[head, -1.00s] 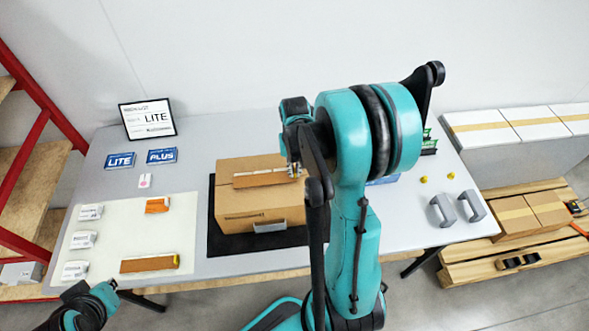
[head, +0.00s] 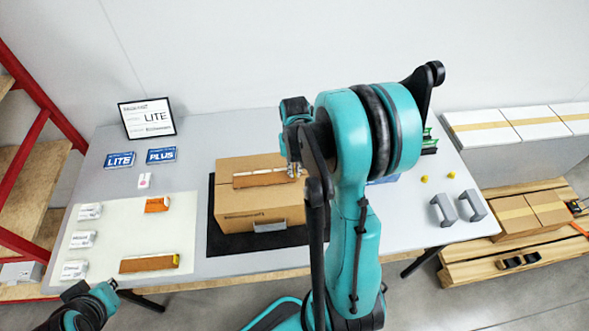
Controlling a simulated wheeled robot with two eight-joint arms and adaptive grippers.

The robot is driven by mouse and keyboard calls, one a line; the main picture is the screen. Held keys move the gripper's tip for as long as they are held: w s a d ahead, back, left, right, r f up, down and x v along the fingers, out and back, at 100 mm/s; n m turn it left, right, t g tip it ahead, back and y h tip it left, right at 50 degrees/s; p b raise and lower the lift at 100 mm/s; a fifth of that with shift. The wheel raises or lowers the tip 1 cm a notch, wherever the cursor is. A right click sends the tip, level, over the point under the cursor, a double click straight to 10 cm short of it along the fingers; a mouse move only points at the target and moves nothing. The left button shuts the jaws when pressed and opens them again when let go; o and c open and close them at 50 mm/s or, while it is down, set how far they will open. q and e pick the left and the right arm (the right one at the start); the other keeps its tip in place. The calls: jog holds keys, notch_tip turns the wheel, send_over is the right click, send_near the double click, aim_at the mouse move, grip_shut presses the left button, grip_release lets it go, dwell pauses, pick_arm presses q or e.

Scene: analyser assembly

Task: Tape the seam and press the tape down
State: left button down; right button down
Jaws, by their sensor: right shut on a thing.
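A closed brown cardboard box (head: 235,203) sits on a black mat (head: 222,246) in the middle of the table. A brown tape strip (head: 262,178) with a pale back edge lies along or just above the middle of the box top; I cannot tell whether it touches all along. My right gripper (head: 295,172) is at the right end of this strip, shut on it, partly hidden by my arm. Another brown strip (head: 148,264) with a yellow end lies on the pale mat to the left. My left gripper (head: 95,287) is low at the left, off the table's front edge; its fingers are unclear.
The pale mat (head: 120,235) also holds white labelled packs (head: 82,239) and a short orange-brown piece (head: 157,204). LITE (head: 119,160) and PLUS (head: 161,156) cards and a framed sign (head: 147,118) stand behind. Grey handle-like blocks (head: 443,209) and yellow pieces (head: 424,179) are at the right.

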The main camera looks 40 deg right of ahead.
jog(key=c, duration=1.6)
grip_release()
jog(key=shift+r, duration=0.1)
